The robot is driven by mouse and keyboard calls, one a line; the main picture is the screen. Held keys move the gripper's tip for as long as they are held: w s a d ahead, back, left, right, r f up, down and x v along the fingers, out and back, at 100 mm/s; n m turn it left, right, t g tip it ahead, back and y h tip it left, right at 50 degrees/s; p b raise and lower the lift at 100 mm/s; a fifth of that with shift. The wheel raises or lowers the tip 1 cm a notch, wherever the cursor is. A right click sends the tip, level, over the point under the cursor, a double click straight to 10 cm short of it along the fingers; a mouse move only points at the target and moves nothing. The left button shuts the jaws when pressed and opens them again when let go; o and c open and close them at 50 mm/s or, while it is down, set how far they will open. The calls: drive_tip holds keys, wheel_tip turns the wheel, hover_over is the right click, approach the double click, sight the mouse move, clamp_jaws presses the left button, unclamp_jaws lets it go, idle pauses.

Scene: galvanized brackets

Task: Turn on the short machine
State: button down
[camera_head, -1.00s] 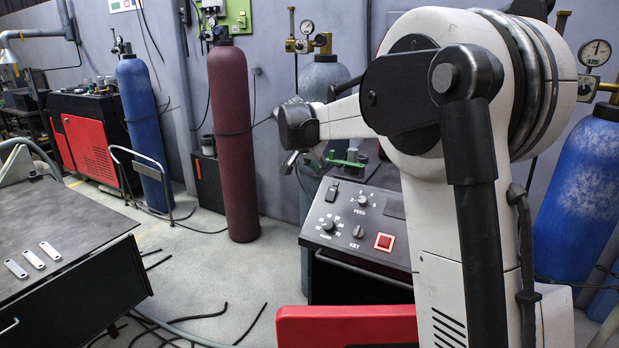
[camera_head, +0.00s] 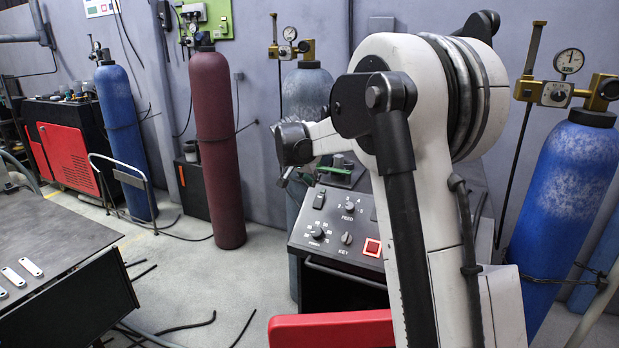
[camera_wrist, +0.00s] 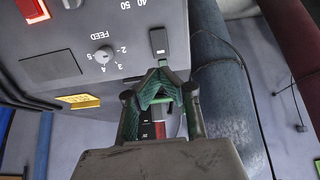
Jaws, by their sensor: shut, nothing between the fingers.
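A machine with a sloped grey control panel (camera_head: 330,255) stands in the middle of the head view, partly hidden by my arm. The panel has a black switch (camera_head: 319,200), a FEED knob (camera_head: 349,207), a scaled dial (camera_head: 318,234), a KEY knob (camera_head: 347,239) and a red square button (camera_head: 372,247). In the wrist view the panel appears turned over, with the black switch (camera_wrist: 158,42) just beyond my fingertips. My gripper (camera_wrist: 157,72) is shut and empty, its green-padded fingers meeting at the tips. Whether the tips touch the panel cannot be told. In the head view my gripper (camera_head: 284,181) hangs at the panel's upper left.
A red-and-black machine (camera_head: 65,145) stands at the far left. A dark red cylinder (camera_head: 214,150), a blue cylinder (camera_head: 121,135) and another blue cylinder (camera_head: 565,200) stand along the wall. A workbench (camera_head: 60,235) with metal brackets is at left. Cables lie on the floor.

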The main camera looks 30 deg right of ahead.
sight(319, 197)
drive_tip(key=x, duration=0.6)
drive_tip(key=p+x, duration=0.1)
drive_tip(key=x, duration=0.2)
drive_tip(key=shift+w+d+r, duration=0.15)
drive_tip(key=shift+w+d, duration=0.15)
drive_tip(key=shift+a, duration=0.1)
